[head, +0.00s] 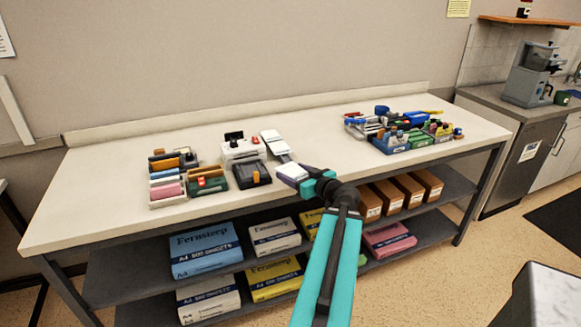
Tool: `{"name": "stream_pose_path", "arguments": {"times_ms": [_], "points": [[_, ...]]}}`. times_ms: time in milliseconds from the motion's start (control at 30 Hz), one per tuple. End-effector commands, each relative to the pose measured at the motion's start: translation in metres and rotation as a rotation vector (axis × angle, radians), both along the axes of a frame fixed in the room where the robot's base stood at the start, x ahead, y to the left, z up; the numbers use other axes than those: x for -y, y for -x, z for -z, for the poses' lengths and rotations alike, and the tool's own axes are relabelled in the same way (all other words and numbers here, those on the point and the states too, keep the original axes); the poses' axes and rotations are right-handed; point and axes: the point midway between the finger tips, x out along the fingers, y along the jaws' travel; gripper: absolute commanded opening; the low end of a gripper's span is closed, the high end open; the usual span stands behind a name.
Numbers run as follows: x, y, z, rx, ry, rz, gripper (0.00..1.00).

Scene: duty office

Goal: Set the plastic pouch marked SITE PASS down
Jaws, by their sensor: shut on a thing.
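My gripper (306,181) is in the head view over the front middle of the long white table (380,165). It is shut on a small flat white piece with a purple edge, which looks like the plastic pouch (290,171). The marking on it is too small to read. The pouch sticks out to the left of the jaws, and part of it is hidden by them. I cannot tell whether it touches the tabletop.
Desk items, including a white box-like device (242,150) and a green tray (207,183), stand left of my gripper. A pale flat thing (274,141) lies just behind it. Blue trays of small items (395,146) stand right. Bare tabletop lies between. Paper packs (206,252) fill lower shelves.

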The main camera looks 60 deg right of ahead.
Motion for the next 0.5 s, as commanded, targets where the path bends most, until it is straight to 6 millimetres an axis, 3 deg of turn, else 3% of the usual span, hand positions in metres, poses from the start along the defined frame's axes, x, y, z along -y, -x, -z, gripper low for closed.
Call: {"name": "stream_pose_path", "arguments": {"times_ms": [100, 200, 500], "points": [[0.017, 0.027, 0.003, 0.000, 0.000, 0.047, 0.41], [0.024, 0.039, 0.003, 0.000, 0.000, 0.068, 0.41], [0.028, 0.047, 0.003, 0.000, -0.001, 0.083, 0.41]]}}
